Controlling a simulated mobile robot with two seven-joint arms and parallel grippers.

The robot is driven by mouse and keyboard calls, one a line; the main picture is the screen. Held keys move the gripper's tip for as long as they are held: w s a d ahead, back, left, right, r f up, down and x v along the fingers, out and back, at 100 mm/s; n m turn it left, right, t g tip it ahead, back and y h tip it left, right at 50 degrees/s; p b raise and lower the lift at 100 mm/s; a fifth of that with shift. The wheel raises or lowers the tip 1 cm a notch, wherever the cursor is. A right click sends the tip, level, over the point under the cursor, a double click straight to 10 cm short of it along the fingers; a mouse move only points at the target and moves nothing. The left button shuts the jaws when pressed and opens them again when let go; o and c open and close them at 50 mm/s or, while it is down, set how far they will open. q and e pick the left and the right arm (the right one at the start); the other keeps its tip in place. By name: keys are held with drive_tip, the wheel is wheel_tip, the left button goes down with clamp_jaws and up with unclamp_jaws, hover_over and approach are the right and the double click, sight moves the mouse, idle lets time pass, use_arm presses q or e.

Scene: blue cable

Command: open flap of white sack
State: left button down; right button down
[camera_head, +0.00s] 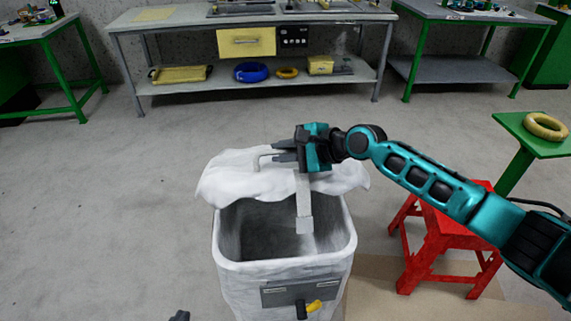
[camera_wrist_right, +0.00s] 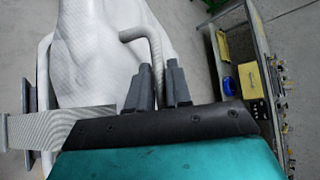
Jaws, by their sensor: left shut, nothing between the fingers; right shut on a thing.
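The white sack (camera_head: 285,268) stands upright on the floor with its mouth showing as a dark hollow. Its flap (camera_head: 228,178) lies across the far rim, and its edges spread past both sides. A grey loop handle (camera_head: 257,159) rises from the flap and also shows in the right wrist view (camera_wrist_right: 154,45). My right gripper (camera_head: 275,152) is shut on this handle above the flap; its fingers (camera_wrist_right: 162,82) show around it in the wrist view. A pale strap (camera_head: 304,208) hangs over the opening. Only a dark tip of my left gripper (camera_head: 180,316) shows at the bottom edge, shut.
A red stool (camera_head: 440,240) stands right of the sack. A green stand (camera_head: 528,140) with a yellow coil (camera_head: 545,126) is further right. A workbench (camera_head: 180,17) with a lower shelf stands behind. The floor left of the sack is clear.

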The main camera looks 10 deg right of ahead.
drive_tip(key=shift+w+r, duration=0.45)
drive_tip(key=shift+r, duration=0.3)
drive_tip(key=shift+w+r+g+p, duration=0.3)
drive_tip(key=shift+w+r+p, duration=0.2)
drive_tip(key=shift+w+p, duration=0.15)
drive_tip(key=c, duration=1.2)
unclamp_jaws()
drive_tip(key=shift+o, duration=0.2)
drive_tip(key=shift+d, duration=0.1)
drive_tip(key=p+v, duration=0.1)
drive_tip(key=v, duration=1.1)
drive_tip(key=shift+s+d+r+p, duration=0.15)
drive_tip(key=shift+s+d+p, duration=0.1)
drive_tip(key=shift+s+p, duration=0.05)
